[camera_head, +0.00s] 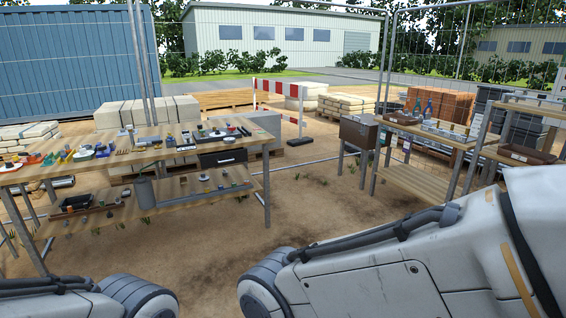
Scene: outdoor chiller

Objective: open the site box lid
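A dark brown box (358,133) on thin legs stands right of centre, beside the left end of the right-hand wooden table. It looks like the site box. Its top looks shut, but it is small and far, so I cannot tell where the lid's edge or handle is. Both of my arms show as large white links with dark joints along the bottom edge. Neither gripper is in view, and neither arm is near the box.
A wooden workbench (140,156) with tools and a lower shelf stands at left. A wooden table (432,133) with spray bottles and trays is at right. A red-and-white barrier (276,89) stands behind. Bare sandy ground (300,206) lies open between the tables.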

